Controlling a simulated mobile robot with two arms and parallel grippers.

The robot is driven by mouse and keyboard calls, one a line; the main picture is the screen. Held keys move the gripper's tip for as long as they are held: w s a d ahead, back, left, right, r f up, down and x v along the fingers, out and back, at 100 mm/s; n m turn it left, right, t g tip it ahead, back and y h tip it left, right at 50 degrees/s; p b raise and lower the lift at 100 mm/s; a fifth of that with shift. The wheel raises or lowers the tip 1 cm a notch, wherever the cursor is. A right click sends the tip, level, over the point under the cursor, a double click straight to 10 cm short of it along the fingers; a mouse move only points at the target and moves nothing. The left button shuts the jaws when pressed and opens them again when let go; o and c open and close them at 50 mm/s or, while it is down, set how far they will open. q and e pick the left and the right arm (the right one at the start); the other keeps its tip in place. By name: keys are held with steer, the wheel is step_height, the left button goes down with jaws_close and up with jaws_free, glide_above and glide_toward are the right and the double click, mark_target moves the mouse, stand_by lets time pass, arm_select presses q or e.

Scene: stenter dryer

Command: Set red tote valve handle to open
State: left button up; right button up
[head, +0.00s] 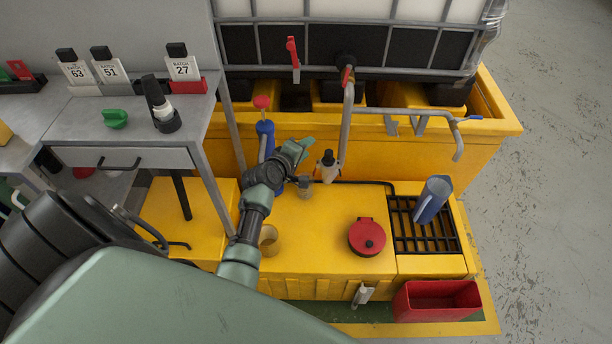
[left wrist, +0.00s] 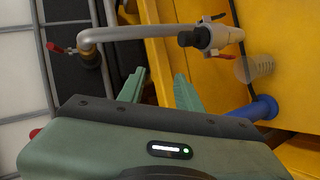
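A small red lever handle (head: 346,76) sits at the tote's outlet, at the top of a grey pipe. In the left wrist view a red handle (left wrist: 55,48) shows beside the pipe's elbow, left of the fingers. The white tote (head: 420,12) stands in a grey cage at the back. My left gripper (head: 304,148) is in front of and below the outlet, apart from the handle. In the left wrist view its two fingers (left wrist: 160,88) are spread with nothing between them. My right gripper is not in view.
A pipe-end fitting with a black cap (head: 327,166) is close right of my left gripper. A blue pipe (head: 265,140) with a red top stands left of it. A red lid (head: 367,237) and blue jug (head: 433,200) are on the yellow platform (head: 320,260).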

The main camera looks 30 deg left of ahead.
arm_select(q)
steer(key=s+d+f+m+g, duration=0.1)
steer(key=s+d+f+m, duration=0.1)
steer(key=f, duration=0.5)
steer(key=shift+s+d+f+g+h, duration=0.25)
steer(key=shift+s+d+g+h, duration=0.1)
steer(key=shift+s, duration=0.15)
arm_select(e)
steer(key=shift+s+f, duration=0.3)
